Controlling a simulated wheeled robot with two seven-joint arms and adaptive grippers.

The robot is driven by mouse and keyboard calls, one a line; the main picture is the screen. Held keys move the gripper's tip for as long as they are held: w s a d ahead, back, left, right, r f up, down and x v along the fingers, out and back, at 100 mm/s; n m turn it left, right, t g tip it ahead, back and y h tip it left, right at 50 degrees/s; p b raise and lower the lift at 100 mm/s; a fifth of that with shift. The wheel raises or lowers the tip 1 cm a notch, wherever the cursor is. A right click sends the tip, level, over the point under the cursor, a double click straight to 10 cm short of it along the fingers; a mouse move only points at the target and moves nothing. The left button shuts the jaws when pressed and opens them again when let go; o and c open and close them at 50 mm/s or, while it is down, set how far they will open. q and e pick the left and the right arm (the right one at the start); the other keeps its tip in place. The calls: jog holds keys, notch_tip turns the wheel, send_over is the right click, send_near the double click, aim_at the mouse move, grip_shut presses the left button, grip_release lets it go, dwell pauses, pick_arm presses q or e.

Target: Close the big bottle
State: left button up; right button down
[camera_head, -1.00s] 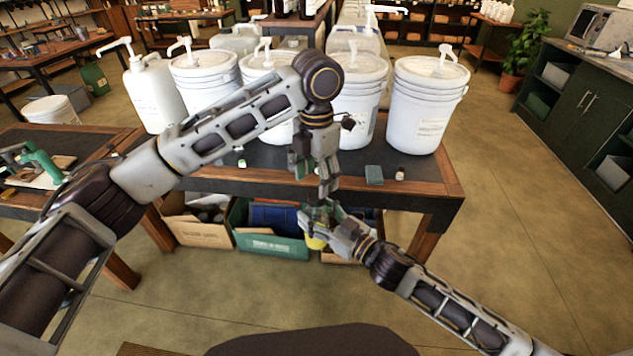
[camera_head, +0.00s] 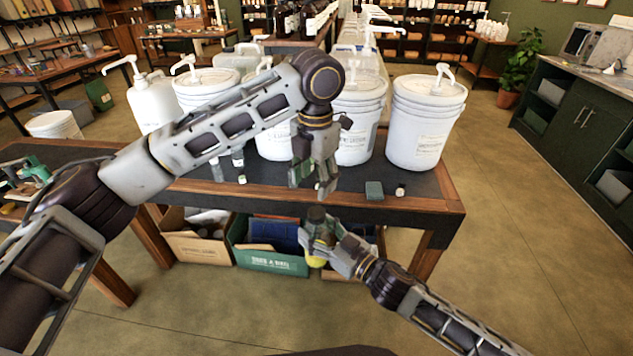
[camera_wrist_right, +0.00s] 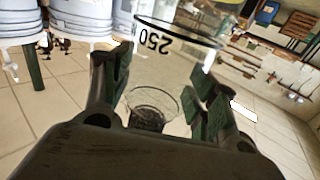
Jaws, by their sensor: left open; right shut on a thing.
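My right gripper (camera_head: 318,238) is shut on a clear container with yellow in its lower part (camera_head: 316,261), in front of the table. A dark round top shows at its upper end. In the right wrist view, clear walls with a "250" mark (camera_wrist_right: 153,40) show between the fingers of my right gripper (camera_wrist_right: 162,88). I cannot tell if this container is the big bottle. My left gripper (camera_head: 311,183) is open, pointing down above the container, near the table's front edge. No cap shows clearly between its fingers.
White pump buckets (camera_head: 427,120) and a white pump bottle (camera_head: 155,103) stand along the back of the table (camera_head: 440,203). Boxes (camera_head: 272,262) lie below.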

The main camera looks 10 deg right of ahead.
pick_arm(q)
jog(key=n, duration=0.5)
jog(key=shift+s, duration=0.1)
jog(key=n, duration=0.5)
jog(key=shift+s+n, duration=0.1)
jog(key=shift+n, duration=0.3)
jog(key=n, duration=0.5)
jog(key=shift+s+d+f, duration=0.1)
jog(key=n, duration=0.5)
jog(key=shift+s+n+g, duration=0.1)
jog(key=shift+n+g, duration=0.2)
jog(key=shift+n, duration=0.1)
jog(key=n, duration=1)
jog(key=shift+s+d+n, duration=0.1)
jog(key=shift+s+n, duration=0.05)
jog(key=shift+n, duration=0.25)
jog(key=n, duration=1)
